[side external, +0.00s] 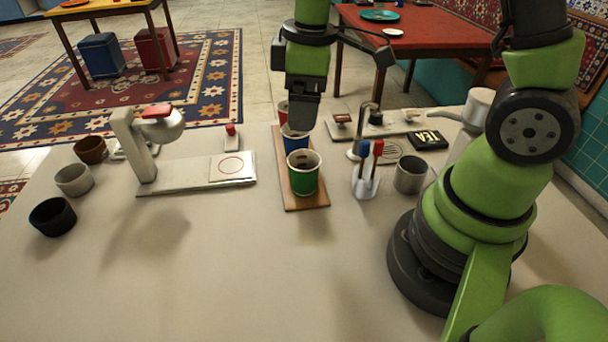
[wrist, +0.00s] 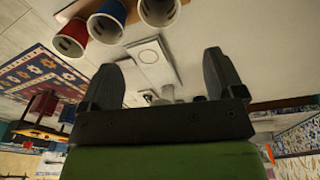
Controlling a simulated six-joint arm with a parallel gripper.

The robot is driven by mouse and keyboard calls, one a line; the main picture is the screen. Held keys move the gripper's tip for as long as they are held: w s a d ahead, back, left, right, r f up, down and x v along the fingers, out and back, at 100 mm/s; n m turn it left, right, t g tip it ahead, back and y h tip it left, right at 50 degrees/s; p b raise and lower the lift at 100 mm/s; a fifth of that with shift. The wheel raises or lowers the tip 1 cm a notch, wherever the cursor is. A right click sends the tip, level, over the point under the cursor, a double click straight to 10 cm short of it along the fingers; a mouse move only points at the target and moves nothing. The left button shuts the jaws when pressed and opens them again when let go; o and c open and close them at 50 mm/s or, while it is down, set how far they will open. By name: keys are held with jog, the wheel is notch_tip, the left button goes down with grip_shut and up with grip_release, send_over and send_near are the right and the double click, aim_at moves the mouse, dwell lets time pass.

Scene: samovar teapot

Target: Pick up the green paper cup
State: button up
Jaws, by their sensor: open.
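The green paper cup (side external: 304,175) stands upright on a wooden board in the side view, nearest that camera. A blue cup (side external: 295,143) stands directly behind it and a red cup (side external: 282,110) farther back. My gripper (side external: 302,120) hangs above the cup row, behind the green cup and partly hiding the blue and red cups. In the wrist view my gripper (wrist: 168,60) is open, its fingers apart with nothing between them. The blue cup (wrist: 103,22) and red cup (wrist: 74,36) lie beyond the fingers; a third cup at the top edge is cut off, its colour unclear.
The wooden board (side external: 313,203) holds the cup row. A white stand (side external: 190,175) is to its left. A white holder (side external: 365,184) with red and blue handled tools and a metal cup (side external: 410,175) are close on the right. The table's front is clear.

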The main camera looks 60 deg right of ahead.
jog(key=n+g, duration=0.1)
jog(key=n, duration=0.1)
send_over(303, 165)
jog(key=a, duration=0.2)
notch_tip(303, 165, down, 8)
jog(key=shift+s+d+f, duration=0.1)
jog(key=shift+s+f, duration=0.15)
jog(key=shift+f, duration=0.85)
jog(key=shift+s+f, duration=0.2)
jog(key=shift+f, duration=0.85)
jog(key=shift+s+d+f, duration=0.1)
jog(key=shift+s+f, duration=0.15)
jog(key=shift+f, duration=0.85)
jog(key=c, duration=0.8)
